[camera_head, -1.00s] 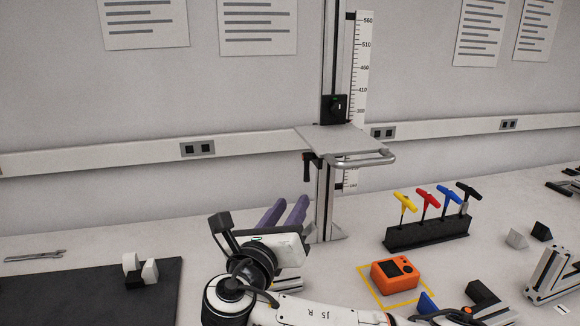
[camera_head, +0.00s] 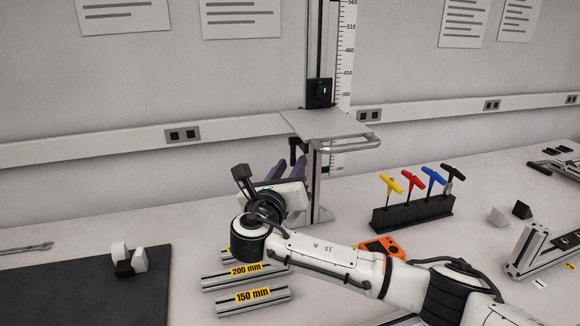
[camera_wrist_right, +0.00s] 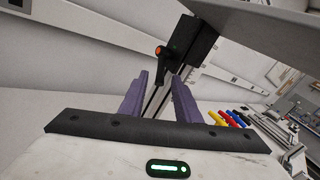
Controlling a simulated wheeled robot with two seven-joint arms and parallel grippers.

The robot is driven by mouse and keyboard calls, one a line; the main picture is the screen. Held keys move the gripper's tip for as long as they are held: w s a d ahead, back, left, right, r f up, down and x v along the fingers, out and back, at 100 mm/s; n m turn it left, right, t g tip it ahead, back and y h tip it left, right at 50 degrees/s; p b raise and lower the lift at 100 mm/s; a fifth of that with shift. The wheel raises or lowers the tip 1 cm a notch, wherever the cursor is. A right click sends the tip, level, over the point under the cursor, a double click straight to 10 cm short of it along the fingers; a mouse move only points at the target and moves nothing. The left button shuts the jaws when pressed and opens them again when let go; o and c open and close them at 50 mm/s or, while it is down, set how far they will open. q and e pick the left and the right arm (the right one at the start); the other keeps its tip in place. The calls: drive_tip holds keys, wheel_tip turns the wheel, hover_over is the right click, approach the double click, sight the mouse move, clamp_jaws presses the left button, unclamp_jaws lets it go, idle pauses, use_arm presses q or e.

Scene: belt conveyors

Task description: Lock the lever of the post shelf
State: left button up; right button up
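The post shelf (camera_head: 325,125) is a grey plate with a tubular front rail on an upright post. Its dark lever (camera_head: 294,150) hangs down under the plate's left side. In the right wrist view the lever shows an orange end (camera_wrist_right: 158,51) beside a black clamp block (camera_wrist_right: 193,40), under the shelf's underside (camera_wrist_right: 268,20). My right gripper (camera_head: 288,168) is below and near the lever, its purple fingers partly hidden by the wrist in the head view. In the wrist view, the fingers (camera_wrist_right: 158,85) are apart, with the lever beyond and between them; contact cannot be told. My left gripper is not in view.
A vertical scale (camera_head: 345,60) stands behind the post. A rack of coloured T-handle tools (camera_head: 412,212) and an orange device (camera_head: 381,246) are to the right. Labelled bars (camera_head: 250,299) and a dark mat (camera_head: 80,290) lie at the front left.

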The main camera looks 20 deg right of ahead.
clamp_jaws()
drive_tip(key=shift+f+b, duration=0.35)
drive_tip(key=shift+b, duration=0.1)
drive_tip(key=m+t+b, duration=0.1)
drive_tip(key=b, duration=0.1)
drive_tip(key=w+f+m+t+h+b, duration=0.1)
drive_tip(key=b, duration=0.2)
drive_tip(key=h+b, duration=0.1)
drive_tip(key=b, duration=0.1)
drive_tip(key=shift+w+f+m+t, duration=0.15)
drive_tip(key=shift+w+m+t, duration=0.2)
drive_tip(key=shift+m+t, duration=0.05)
unclamp_jaws()
